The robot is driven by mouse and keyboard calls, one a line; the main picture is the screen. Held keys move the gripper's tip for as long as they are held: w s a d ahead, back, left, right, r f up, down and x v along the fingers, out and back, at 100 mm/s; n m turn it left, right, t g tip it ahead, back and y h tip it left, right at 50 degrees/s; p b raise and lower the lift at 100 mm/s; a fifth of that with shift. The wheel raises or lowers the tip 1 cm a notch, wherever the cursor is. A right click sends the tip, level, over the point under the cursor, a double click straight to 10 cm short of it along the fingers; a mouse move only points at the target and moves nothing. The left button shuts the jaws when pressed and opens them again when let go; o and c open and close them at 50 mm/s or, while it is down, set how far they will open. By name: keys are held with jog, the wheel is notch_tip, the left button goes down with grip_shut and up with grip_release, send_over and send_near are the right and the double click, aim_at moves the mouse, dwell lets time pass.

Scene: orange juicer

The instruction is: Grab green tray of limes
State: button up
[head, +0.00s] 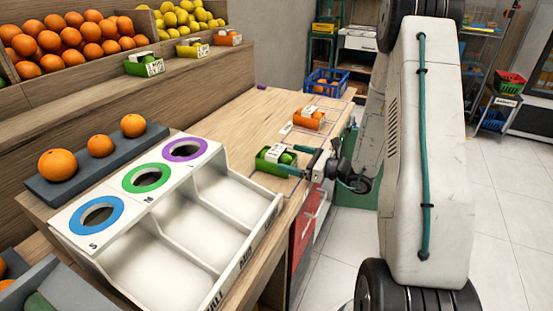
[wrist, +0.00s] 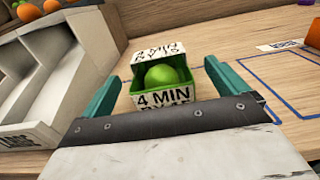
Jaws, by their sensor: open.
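The green tray of limes (head: 277,160) stands on the wooden counter, right of the white sorting bin. In the wrist view the tray (wrist: 163,98) has green sides, white labels with black lettering, and a lime inside. My gripper (head: 285,164) reaches in from the right at counter height, its teal fingers close by the tray. In the wrist view my gripper (wrist: 158,90) is open, with one finger on each side of the tray. Gaps show between the fingers and the tray sides.
The white sorting bin (head: 270,202) with three colored rings stands close left of the tray. An orange tray (head: 309,118) sits farther back on the counter. Blue outlines (wrist: 290,80) mark the counter right of the tray. Another green tray (head: 144,64) is on the upper shelf.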

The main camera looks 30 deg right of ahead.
aim_at(279, 151)
jog(key=x, duration=0.5)
jog(key=shift+w+a+r, duration=0.15)
jog(key=shift+a+r, duration=0.05)
jog(key=shift+a, duration=0.05)
jog(key=c, duration=1.2)
jog(key=shift+o, duration=0.2)
jog(key=shift+r, duration=0.1)
